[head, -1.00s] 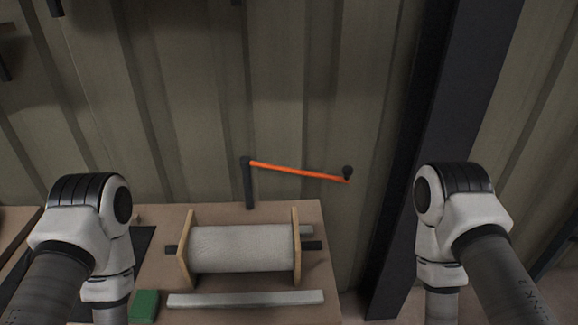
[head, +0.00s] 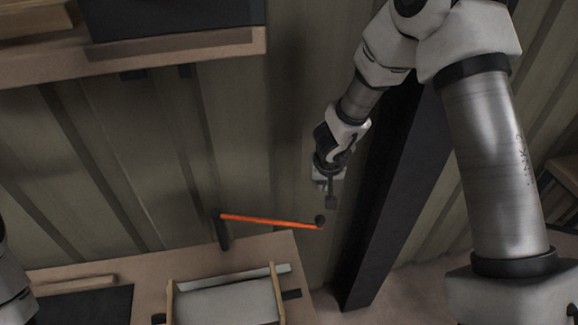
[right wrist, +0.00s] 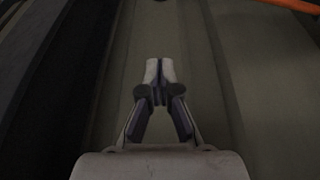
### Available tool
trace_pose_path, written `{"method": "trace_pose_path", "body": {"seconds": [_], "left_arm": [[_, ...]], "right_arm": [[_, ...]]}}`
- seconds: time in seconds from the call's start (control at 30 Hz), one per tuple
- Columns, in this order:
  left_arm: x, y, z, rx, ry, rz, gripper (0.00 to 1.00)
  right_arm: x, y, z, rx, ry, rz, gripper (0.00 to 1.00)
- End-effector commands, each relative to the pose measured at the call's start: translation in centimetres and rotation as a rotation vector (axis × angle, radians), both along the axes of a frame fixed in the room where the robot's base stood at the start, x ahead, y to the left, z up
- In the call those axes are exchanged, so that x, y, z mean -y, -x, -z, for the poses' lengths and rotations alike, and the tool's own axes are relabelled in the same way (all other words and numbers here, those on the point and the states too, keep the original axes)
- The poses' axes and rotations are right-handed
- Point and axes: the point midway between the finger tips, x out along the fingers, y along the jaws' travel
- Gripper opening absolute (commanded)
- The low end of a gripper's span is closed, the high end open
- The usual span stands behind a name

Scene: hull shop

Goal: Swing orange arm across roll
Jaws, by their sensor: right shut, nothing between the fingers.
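The orange arm (head: 268,220) runs from a dark upright post (head: 222,231) at the back of the bench to a dark round knob (head: 320,221) at its right end. A strip of the orange arm also shows at the top right of the right wrist view (right wrist: 293,5). The pale roll (head: 228,303) sits between two wooden end plates, cut off by the lower edge. My right gripper (head: 331,203) is shut and empty, just above and slightly right of the knob, apparently apart from it. My left gripper is out of view; only part of my left arm shows.
A dark upright beam (head: 395,195) stands close to the right of my right gripper. A wooden shelf (head: 180,58) with dark boxes hangs at upper left. The corrugated wall (head: 265,130) is behind. The bench top (head: 130,285) has a dark mat at left.

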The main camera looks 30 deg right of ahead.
Motion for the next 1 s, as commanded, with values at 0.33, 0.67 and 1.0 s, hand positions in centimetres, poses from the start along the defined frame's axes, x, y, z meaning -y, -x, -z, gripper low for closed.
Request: {"method": "trace_pose_path", "body": {"seconds": [0.33, 0.67, 1.0], "left_arm": [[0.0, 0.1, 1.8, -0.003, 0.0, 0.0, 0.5], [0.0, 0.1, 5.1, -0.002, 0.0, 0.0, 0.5], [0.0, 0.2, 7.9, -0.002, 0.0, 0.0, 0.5]], "right_arm": [[0.5, -1.6, 3.2, 0.011, -0.012, 0.006, 0.0], [1.2, -3.1, 10.0, 0.011, -0.012, 0.003, 0.0], [-0.2, -0.1, 10.2, 0.012, -0.012, 0.005, 0.0]]}}
